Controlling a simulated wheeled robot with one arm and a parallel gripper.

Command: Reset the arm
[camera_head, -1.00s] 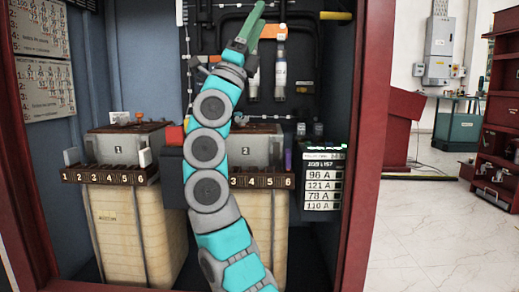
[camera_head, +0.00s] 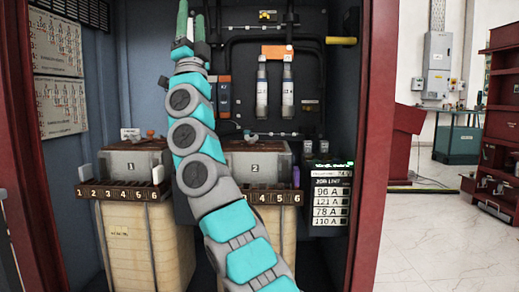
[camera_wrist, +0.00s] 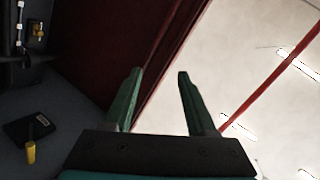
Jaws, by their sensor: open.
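My arm rises through the middle of the head view in front of the open cabinet. My gripper (camera_head: 191,25) is at its top end, with green fingers pointing up near the upper edge of the picture. In the wrist view my gripper (camera_wrist: 160,85) shows two green fingers spread apart with nothing between them. Beyond the fingers are the dark red cabinet frame and a pale ceiling. The gripper touches nothing that I can see.
Two numbered boxes, box 1 (camera_head: 130,158) and box 2 (camera_head: 262,165), stand in the cabinet, the second partly behind my arm. Two white cylinders (camera_head: 262,90) hang on the back wall. The red cabinet frame (camera_head: 372,150) stands right. Open floor (camera_head: 440,240) lies beyond.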

